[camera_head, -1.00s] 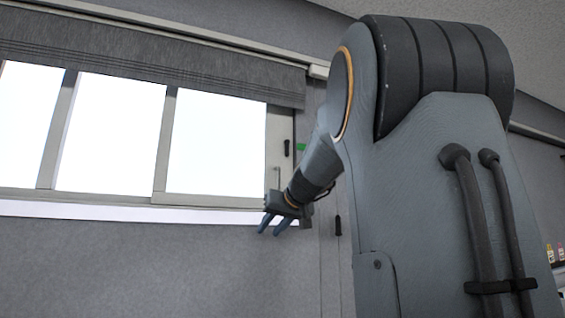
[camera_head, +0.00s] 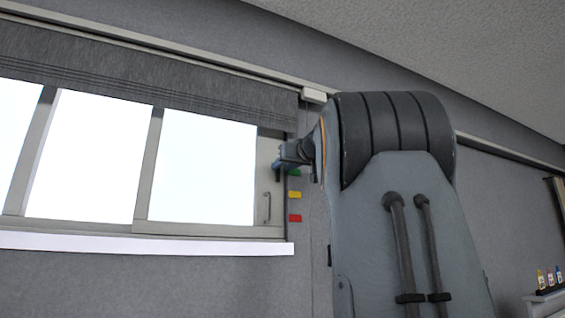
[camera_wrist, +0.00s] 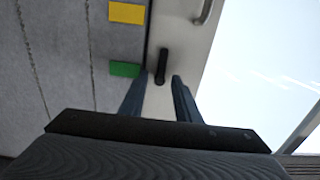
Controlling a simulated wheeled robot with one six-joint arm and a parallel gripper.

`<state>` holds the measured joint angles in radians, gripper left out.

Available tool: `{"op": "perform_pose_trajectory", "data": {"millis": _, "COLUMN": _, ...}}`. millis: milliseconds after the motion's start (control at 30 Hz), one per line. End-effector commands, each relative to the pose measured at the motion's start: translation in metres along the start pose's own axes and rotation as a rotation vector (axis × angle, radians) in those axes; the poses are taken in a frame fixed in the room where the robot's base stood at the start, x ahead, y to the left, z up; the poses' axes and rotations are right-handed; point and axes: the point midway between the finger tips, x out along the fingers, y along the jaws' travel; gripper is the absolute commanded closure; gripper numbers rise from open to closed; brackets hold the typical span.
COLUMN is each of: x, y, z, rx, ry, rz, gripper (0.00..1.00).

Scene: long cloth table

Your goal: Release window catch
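The window catch (camera_wrist: 161,66) is a small black lever on the pale window frame in the wrist view. My gripper (camera_wrist: 159,85) is open, with one finger on each side of the catch's line. The catch appears between or just beyond the fingertips; I cannot tell whether they touch it. In the head view my gripper (camera_head: 284,163) is at the right side of the window frame (camera_head: 268,180), beside the green tag, and it hides the catch there.
Green (camera_wrist: 125,69) and yellow (camera_wrist: 127,13) tags are on the grey wall beside the frame. A red tag (camera_head: 295,218) is lower. A window handle (camera_head: 267,207) sits below my gripper. A grey blind (camera_head: 150,75) hangs above. Small bottles (camera_head: 550,278) stand far right.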

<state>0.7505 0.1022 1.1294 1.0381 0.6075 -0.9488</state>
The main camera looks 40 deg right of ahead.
Motion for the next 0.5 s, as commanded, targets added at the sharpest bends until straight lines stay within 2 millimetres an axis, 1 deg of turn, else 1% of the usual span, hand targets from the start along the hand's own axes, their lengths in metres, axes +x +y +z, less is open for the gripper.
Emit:
{"op": "perform_pose_trajectory", "data": {"millis": 100, "x": 0.0094, "y": -0.0004, "z": -0.0008, "rx": 0.001, "ry": 0.000, "rz": -0.001, "gripper": 0.70}}
{"op": "perform_pose_trajectory", "data": {"millis": 200, "x": 0.0131, "y": -0.0003, "z": 0.0002, "rx": 0.001, "ry": -0.001, "rz": 0.000, "gripper": 0.70}}
{"op": "perform_pose_trajectory", "data": {"millis": 467, "x": 0.0139, "y": -0.0003, "z": 0.0008, "rx": 0.001, "ry": 0.000, "rz": 0.000, "gripper": 0.70}}
{"op": "perform_pose_trajectory", "data": {"millis": 500, "x": 0.0138, "y": -0.0003, "z": 0.0008, "rx": 0.001, "ry": 0.000, "rz": 0.000, "gripper": 0.77}}
